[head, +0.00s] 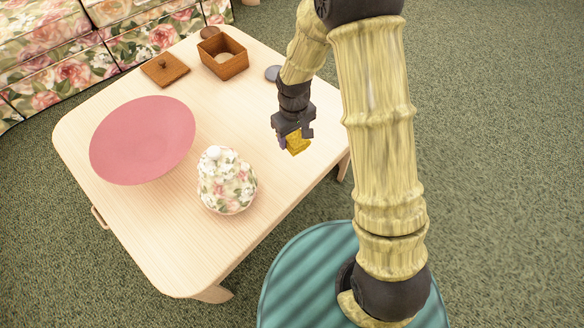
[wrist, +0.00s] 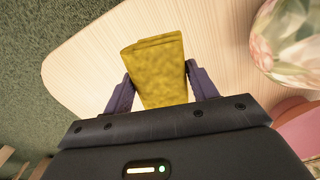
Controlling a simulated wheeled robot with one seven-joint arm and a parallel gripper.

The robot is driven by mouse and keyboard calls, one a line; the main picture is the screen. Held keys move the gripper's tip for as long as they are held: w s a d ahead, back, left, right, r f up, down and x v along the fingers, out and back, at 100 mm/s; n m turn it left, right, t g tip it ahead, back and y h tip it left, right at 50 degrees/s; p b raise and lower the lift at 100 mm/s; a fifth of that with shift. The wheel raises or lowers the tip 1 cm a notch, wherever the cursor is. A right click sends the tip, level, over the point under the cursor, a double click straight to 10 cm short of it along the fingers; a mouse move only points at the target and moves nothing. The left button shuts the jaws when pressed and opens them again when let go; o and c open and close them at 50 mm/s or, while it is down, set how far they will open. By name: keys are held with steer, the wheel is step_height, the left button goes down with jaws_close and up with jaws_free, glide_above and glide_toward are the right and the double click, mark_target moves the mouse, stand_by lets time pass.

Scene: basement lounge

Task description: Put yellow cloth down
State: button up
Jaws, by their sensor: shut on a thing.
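The yellow cloth (head: 298,144) is a small folded piece held at the end of my arm. My gripper (head: 293,134) is shut on it, and the cloth sticks out past the fingers. In the wrist view the cloth (wrist: 158,70) sits between the two purple-grey fingers (wrist: 160,85), with the pale tabletop behind it. The gripper is over the right part of the light wooden table (head: 255,118). I cannot tell exactly how high the cloth is above the tabletop.
A floral jar (head: 227,182) stands left of my gripper, with a large pink plate (head: 143,140) beyond it. An open wooden box (head: 222,57), a wooden lid (head: 165,69) and a grey disc (head: 273,73) are at the back. A floral sofa (head: 60,50) stands behind. The tabletop around the gripper is clear.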

steer(key=shift+s+f, duration=0.1)
steer(key=shift+f, duration=0.05)
steer(key=b, duration=0.2)
glide_above(293, 162)
steer(key=shift+f, duration=2.55)
steer(key=shift+d+f+b, duration=0.1)
steer(key=shift+f+b, duration=1.1)
steer(key=shift+f, duration=1.25)
steer(key=shift+f, duration=0.25)
steer(key=o, duration=0.9)
steer(key=shift+o, duration=0.2)
